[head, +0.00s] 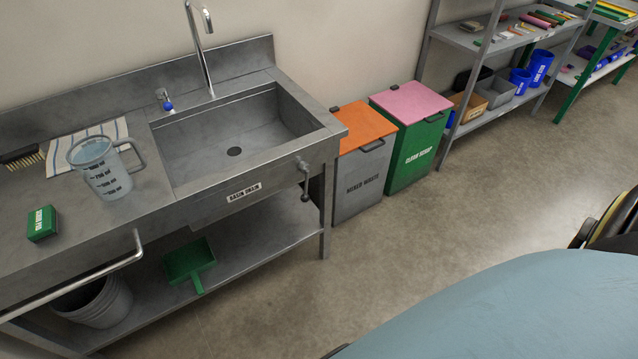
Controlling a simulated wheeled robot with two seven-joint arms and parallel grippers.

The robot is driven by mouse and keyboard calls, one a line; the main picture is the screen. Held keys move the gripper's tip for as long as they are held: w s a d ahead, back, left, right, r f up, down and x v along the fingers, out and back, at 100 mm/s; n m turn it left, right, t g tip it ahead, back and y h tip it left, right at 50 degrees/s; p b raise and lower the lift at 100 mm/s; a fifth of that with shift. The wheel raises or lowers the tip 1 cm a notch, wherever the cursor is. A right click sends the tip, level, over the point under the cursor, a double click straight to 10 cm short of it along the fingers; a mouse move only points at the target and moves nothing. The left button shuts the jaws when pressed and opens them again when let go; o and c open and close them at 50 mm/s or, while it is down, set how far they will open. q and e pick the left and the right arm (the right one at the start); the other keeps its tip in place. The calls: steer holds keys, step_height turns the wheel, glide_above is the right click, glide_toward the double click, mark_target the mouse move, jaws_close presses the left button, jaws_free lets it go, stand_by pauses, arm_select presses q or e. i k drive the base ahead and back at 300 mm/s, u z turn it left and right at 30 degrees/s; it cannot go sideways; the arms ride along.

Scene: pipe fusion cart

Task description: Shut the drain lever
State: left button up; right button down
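The drain lever (304,180) is a small grey metal handle on the front face of the sink unit, near its right corner. Its arm hangs down and ends in a dark tip. A white label reading "BASIN DRAIN" (244,193) is on the same face, left of the lever. Neither of my grippers shows in the head view.
A measuring jug (101,166), a brush (22,158) and a green box (42,223) are on the counter. A mixed waste bin (359,185) and a green scrap bin (410,152) stand right of the sink. The floor (330,270) before the lever is clear.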

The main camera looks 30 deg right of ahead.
mark_target(303, 166)
steer(key=k, duration=1.35)
steer(key=z, duration=0.75)
steer(key=i, duration=1.85)
steer(key=u, duration=0.7)
